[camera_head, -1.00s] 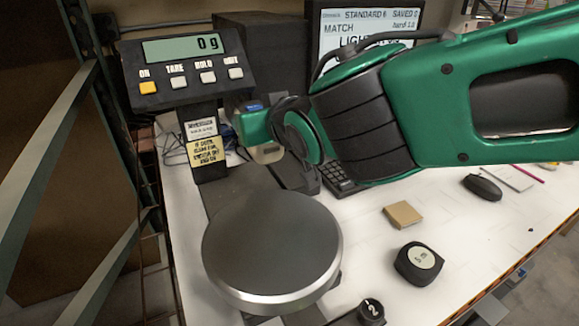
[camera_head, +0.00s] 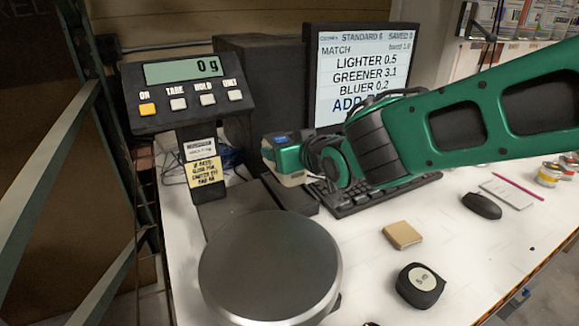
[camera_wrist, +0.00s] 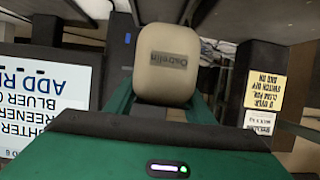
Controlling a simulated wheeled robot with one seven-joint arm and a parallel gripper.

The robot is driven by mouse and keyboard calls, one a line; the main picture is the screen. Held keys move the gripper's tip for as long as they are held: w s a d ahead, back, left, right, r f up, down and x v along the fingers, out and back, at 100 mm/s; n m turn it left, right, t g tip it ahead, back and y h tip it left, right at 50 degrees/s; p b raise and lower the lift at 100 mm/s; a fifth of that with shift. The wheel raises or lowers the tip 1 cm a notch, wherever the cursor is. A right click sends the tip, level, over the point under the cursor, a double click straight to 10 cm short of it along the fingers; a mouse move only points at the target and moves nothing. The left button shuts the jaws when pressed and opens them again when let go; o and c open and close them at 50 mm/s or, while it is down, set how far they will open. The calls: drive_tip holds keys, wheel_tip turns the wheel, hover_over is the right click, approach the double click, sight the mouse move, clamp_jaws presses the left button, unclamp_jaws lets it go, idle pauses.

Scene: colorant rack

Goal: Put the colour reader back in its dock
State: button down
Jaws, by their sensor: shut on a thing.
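The colour reader (camera_head: 289,160) is a green and cream device with a small blue screen on top. In the wrist view its cream end (camera_wrist: 168,68) faces the camera, with upside-down lettering. My gripper (camera_head: 312,156) is shut on the reader at its green part; the fingertips are mostly hidden. The reader is just above and behind a low black block (camera_head: 291,193), which may be the dock, between the scale and keyboard. I cannot tell whether the reader touches it.
The scale's round pan (camera_head: 270,266) is in front and its display (camera_head: 187,72) at left. A monitor (camera_head: 362,65) stands behind, with a keyboard (camera_head: 380,195) below it. A tan block (camera_head: 403,235), tape measure (camera_head: 420,286) and mouse (camera_head: 481,205) lie to the right.

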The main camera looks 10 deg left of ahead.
drive_tip(key=shift+w+d+f, duration=0.25)
drive_tip(key=shift+w+f, duration=0.05)
drive_tip(key=shift+w, duration=0.15)
drive_tip(key=shift+w+d+f, duration=0.2)
drive_tip(key=shift+w+f, duration=0.05)
drive_tip(key=shift+w, duration=0.2)
drive_tip(key=shift+f, duration=1.95)
drive_tip(key=shift+f, duration=0.1)
drive_tip(key=c, duration=0.8)
unclamp_jaws()
drive_tip(key=shift+c, duration=0.2)
drive_tip(key=shift+s+d+r, duration=0.1)
drive_tip(key=shift+s+r, duration=0.1)
drive_tip(key=v, duration=1.1)
drive_tip(key=shift+s+d, duration=0.15)
drive_tip(key=shift+s, duration=0.05)
